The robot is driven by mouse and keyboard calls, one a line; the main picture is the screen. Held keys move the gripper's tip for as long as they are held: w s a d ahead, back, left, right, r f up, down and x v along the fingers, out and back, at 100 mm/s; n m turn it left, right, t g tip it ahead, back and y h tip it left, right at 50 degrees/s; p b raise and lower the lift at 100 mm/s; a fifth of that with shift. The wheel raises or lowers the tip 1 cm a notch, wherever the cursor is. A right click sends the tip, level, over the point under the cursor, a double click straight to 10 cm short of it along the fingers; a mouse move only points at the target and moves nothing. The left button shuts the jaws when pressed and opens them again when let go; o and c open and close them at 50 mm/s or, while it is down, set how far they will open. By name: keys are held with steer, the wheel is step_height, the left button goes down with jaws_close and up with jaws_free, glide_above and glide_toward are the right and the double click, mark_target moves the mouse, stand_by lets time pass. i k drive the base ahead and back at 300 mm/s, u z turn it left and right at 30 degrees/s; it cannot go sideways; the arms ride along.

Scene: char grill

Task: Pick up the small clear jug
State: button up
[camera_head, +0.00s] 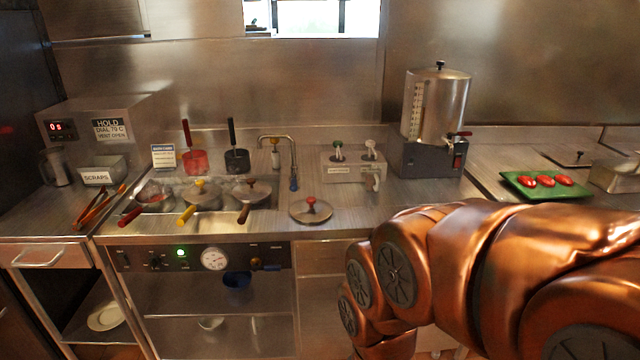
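A small see-through, greyish jug (55,167) with a handle on its left stands upright on the far-left counter. It is close to the scraps box and in front of the hold cabinet. It looks like the clear jug, though it is small and dim here. My copper arm comes in from the right and bends down at the lower middle, far from the jug. My gripper is out of view, so its fingers cannot be seen.
The scraps box (102,171) and tongs (99,206) are right of the jug. Handled pans (199,195) sit in the middle unit. A loose lid (311,209), a metal urn (436,107) and a green tray (513,181) with red items stand farther right.

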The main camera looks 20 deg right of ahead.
mark_target(373, 173)
steer(key=u, duration=0.1)
steer(key=i, duration=0.95)
steer(key=z, duration=0.05)
